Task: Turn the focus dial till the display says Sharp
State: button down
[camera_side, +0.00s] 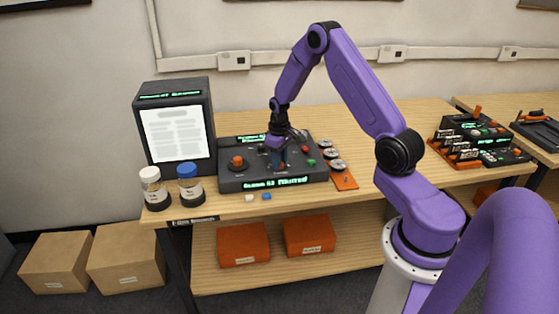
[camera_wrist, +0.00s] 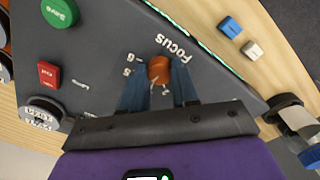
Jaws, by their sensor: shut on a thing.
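The focus dial (camera_wrist: 159,69) is a small orange knob beside the printed word "Focus" on a dark console (camera_side: 230,184). My gripper (camera_side: 277,163) reaches down onto the console in the side view and mostly hides the dial there. In the wrist view my gripper's blue fingers (camera_wrist: 158,78) stand on either side of the dial, shut on it. The green display strip (camera_side: 276,183) on the console's front edge seems to end in "Blurred". A lit page screen (camera_side: 178,134) stands at the console's left and shows grey text lines.
A larger orange knob (camera_side: 237,162) is on the console's left. A green Save button (camera_wrist: 60,12) and a red button (camera_wrist: 49,75) are near the dial. Two jars (camera_side: 189,185), small blue (camera_wrist: 231,27) and white blocks (camera_wrist: 252,49), and round reels (camera_side: 332,153) surround the console.

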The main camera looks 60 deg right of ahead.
dwell(0.3)
jog(key=c, duration=0.8)
grip_release()
jog(key=shift+c, duration=0.2)
notch_tip(320, 180, up, 18)
jog(key=shift+f, duration=0.25)
